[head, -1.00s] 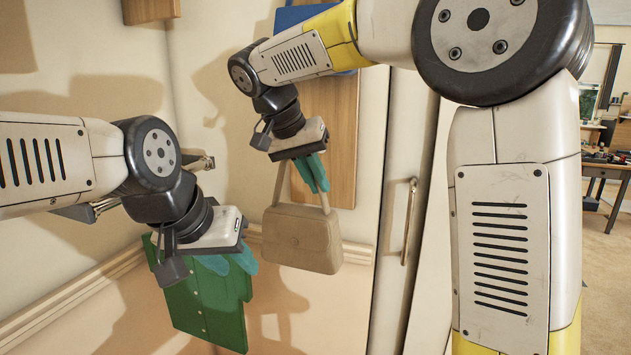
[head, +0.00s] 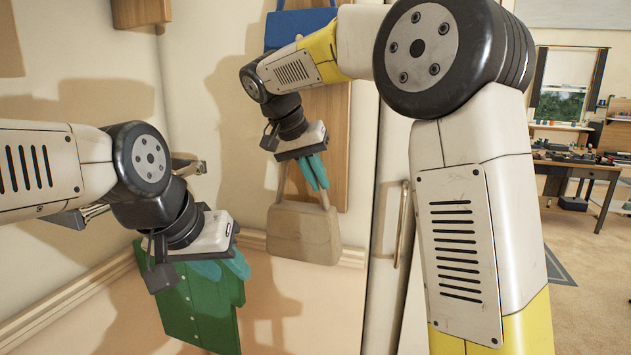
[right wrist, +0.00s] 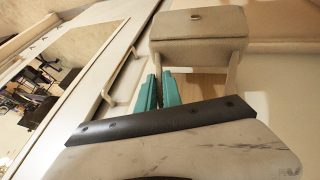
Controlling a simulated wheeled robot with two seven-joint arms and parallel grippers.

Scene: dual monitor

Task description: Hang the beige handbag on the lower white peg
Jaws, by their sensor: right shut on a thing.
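The beige handbag (head: 303,232) hangs by its strap below my right gripper (head: 318,182), whose teal fingers are shut on the strap. The bag is in front of the wall, close to the lower part of a wooden board (head: 331,130). In the right wrist view the bag (right wrist: 200,32) is beyond the shut fingertips (right wrist: 158,78). The lower white peg cannot be made out in either view; my right arm and gripper cover part of the board. My left gripper (head: 236,268) is at the left, over a green buttoned item (head: 205,310); whether its jaws are open is unclear.
A blue bag (head: 290,27) hangs high on the board, partly behind my right arm. A door with a long handle (head: 402,225) is right of the board. A wooden block (head: 141,12) is on the left wall. A desk (head: 575,170) stands far right.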

